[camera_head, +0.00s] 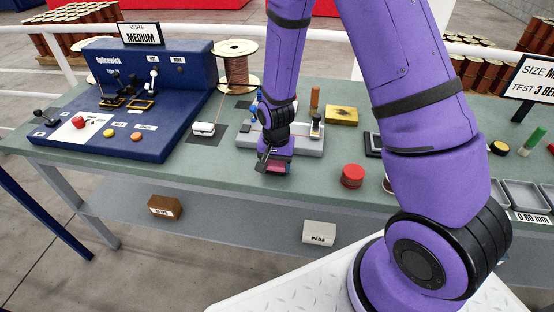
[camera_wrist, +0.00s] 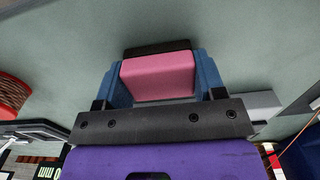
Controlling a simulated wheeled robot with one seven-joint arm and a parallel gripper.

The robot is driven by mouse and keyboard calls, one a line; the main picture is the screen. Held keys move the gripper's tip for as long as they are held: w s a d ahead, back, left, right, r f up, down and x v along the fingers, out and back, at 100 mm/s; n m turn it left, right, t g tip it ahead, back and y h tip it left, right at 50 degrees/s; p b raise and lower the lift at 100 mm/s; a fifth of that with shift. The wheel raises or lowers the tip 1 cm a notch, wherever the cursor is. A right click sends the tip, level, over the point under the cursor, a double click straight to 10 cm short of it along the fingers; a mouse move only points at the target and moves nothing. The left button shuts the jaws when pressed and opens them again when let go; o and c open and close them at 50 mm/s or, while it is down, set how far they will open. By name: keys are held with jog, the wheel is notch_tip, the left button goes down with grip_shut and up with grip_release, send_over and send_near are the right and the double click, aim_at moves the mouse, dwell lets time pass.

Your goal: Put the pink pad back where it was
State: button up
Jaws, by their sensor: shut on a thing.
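My gripper (camera_head: 274,164) is shut on the pink pad (camera_wrist: 158,76), held between blue fingers in the wrist view. A dark strip lies along the pad's far edge. In the head view the pad (camera_head: 279,168) shows as a small pink patch just above the table's front part, in front of the grey tool holder (camera_head: 305,144). Whether it touches the table (camera_head: 220,164) is hard to tell. A white box labelled PADS (camera_head: 319,234) sits on the shelf below the table.
A red round thing (camera_head: 352,176) stands right of my gripper. To the left are a white block on a dark mat (camera_head: 203,131), a copper spool (camera_head: 238,68) and the blue machine (camera_head: 120,125). A brown box (camera_head: 164,207) is on the lower shelf. The table's front strip is mostly clear.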

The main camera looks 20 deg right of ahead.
jog(key=shift+f, duration=0.15)
jog(key=o, duration=1)
jog(key=shift+c, duration=0.2)
notch_tip(320, 180, up, 12)
jog(key=shift+r, duration=0.25)
notch_tip(320, 180, up, 8)
jog(key=n+t, duration=0.1)
send_over(276, 162)
jog(key=s+d, duration=0.2)
jog(key=s+d+r+n+t, duration=0.3)
jog(key=s+r+n, duration=0.1)
jog(key=s+r, duration=0.85)
jog(key=s+d+r+n+t, duration=0.1)
jog(key=s+d+r, duration=0.1)
jog(key=s+r, duration=0.4)
jog(key=shift+s+n, duration=0.4)
jog(key=shift+s, duration=0.35)
